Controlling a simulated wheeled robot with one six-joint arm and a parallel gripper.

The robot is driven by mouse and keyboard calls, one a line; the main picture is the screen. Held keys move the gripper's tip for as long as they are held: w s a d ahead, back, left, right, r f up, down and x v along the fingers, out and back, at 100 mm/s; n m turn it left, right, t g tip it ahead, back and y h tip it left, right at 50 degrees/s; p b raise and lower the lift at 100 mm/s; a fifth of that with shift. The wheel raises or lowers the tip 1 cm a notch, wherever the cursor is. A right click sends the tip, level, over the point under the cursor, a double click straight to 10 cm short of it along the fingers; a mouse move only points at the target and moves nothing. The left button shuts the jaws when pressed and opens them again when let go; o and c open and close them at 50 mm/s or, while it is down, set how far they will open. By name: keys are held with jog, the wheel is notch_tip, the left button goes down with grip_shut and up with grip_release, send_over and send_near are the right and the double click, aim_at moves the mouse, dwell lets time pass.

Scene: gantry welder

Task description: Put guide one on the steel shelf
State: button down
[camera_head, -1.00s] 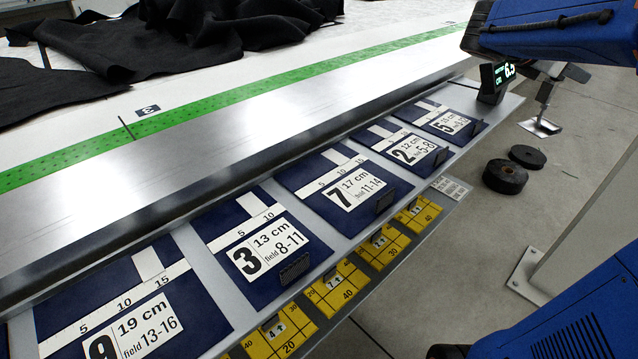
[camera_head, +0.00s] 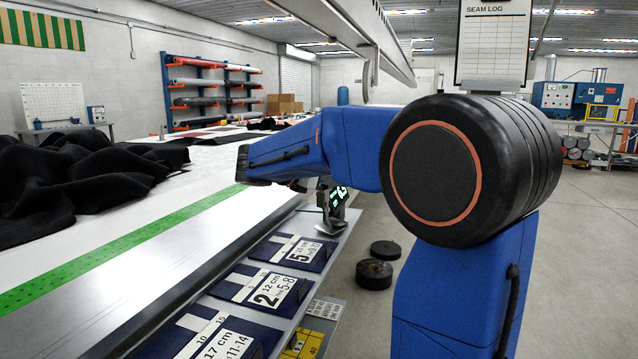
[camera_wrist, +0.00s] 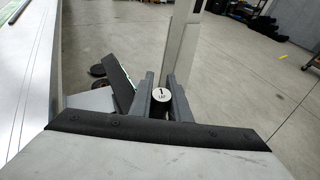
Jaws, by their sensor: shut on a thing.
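In the wrist view my gripper (camera_wrist: 161,96) has its two grey fingers closed on a small piece with a round white face marked 1 (camera_wrist: 161,95), which I take to be guide one. Most of its body is hidden between the fingers. In the head view my arm reaches left toward the far end of the grey ledge, and I cannot make out the guide there. I cannot tell whether this ledge is the steel shelf.
Black discs (camera_head: 374,273) lie on the floor. Black cloth (camera_head: 75,180) covers part of the white table. A rack of rolls (camera_head: 205,90) stands behind. Floor at right is open.

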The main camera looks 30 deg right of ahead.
jog(key=w+a, duration=0.1)
jog(key=w, duration=0.1)
jog(key=w+a, duration=0.2)
jog(key=shift+s+f, duration=0.15)
jog(key=shift+f, duration=0.15)
jog(key=shift+f, duration=0.1)
jog(key=c, duration=1.7)
grip_release()
jog(key=shift+o, duration=0.2)
